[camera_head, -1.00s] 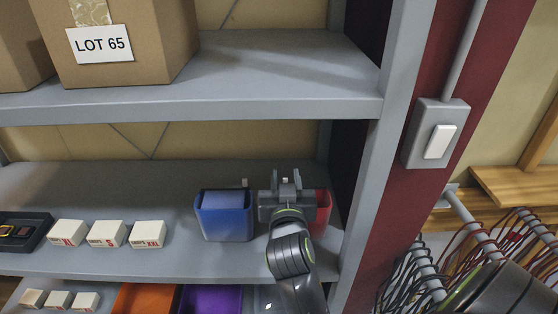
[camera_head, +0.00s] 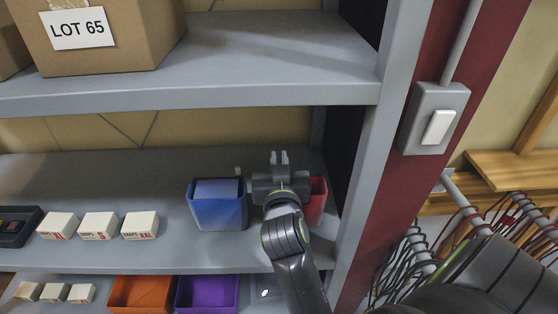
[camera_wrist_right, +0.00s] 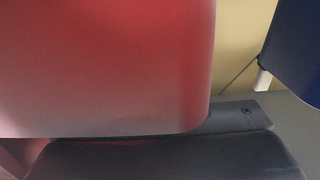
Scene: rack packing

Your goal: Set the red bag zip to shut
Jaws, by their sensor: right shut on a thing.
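The red bag (camera_head: 318,203) stands at the right end of the middle shelf, mostly hidden behind my right gripper and arm. My right gripper (camera_head: 279,157) is over the bag's back edge with its two fingers close together. They are shut on the small pale zip tab, which the fingers hide now. In the right wrist view the red bag's smooth wall (camera_wrist_right: 110,65) fills the upper left, above a dark gripper part. Whether the bag's mouth is open or closed cannot be seen. My left gripper is not in view.
Small white boxes (camera_head: 97,227) and a dark case (camera_head: 16,228) lie further left. The shelf post (camera_head: 365,190) is close on the right. The upper shelf (camera_head: 200,95) is above.

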